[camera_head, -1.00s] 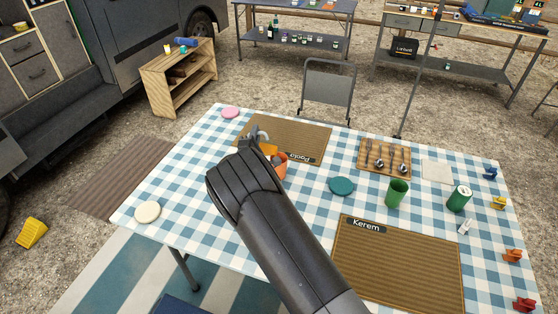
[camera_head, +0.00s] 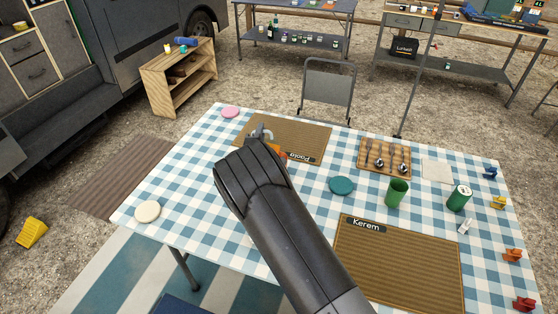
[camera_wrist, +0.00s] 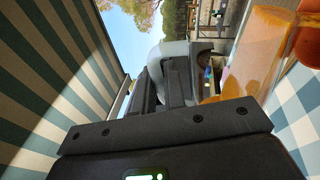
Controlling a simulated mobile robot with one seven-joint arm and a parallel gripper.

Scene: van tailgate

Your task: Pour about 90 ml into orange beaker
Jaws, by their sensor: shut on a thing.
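My gripper (camera_wrist: 165,88) is shut on a pale grey part, seemingly the handle of a see-through vessel (camera_wrist: 252,55) with amber-orange contents. In the wrist view this vessel stands tilted in the picture at the upper right. The orange beaker (camera_wrist: 308,42) shows at the right edge, close beside the vessel; I cannot tell whether they touch. In the head view my gripper (camera_head: 262,133) is over the far placemat, and my arm hides most of the vessel and beaker. Only a bit of orange shows past the wrist. The liquid level in the beaker is hidden.
The far placemat (camera_head: 305,137) lies under my gripper. A teal disc (camera_head: 341,186), a green cup (camera_head: 397,193), a green can (camera_head: 459,198) and a cutlery tray (camera_head: 385,157) stand to the right. The near placemat (camera_head: 400,267) is bare. A folding chair (camera_head: 328,92) stands behind the table.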

